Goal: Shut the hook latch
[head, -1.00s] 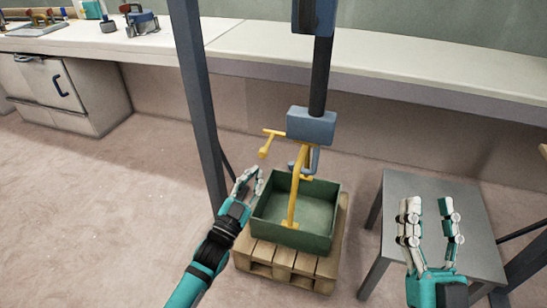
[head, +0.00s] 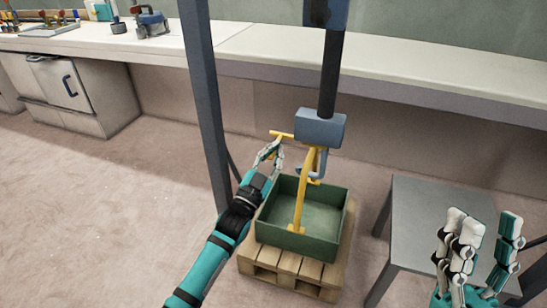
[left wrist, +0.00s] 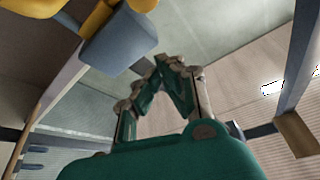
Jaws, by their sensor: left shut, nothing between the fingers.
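The blue-grey hook block (head: 320,127) hangs on a dark column, with a small grey hook (head: 319,165) below it. A yellow T-shaped lever (head: 282,135) sticks out to the left of the block. My left gripper (head: 275,146) is shut and empty, just below the lever's left end; I cannot tell whether they touch. In the left wrist view its fingertips (left wrist: 168,62) meet, with the block (left wrist: 118,38) and yellow parts at upper left. My right gripper (head: 487,218) is open and empty at lower right. Where the hook meets the yellow bar is partly hidden.
A green box (head: 330,220) with a yellow upright bar (head: 302,202) stands on a wooden pallet (head: 267,275). A grey post (head: 207,110) stands left of my left gripper. A grey table (head: 418,225) is at right. A long bench (head: 425,82) runs behind.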

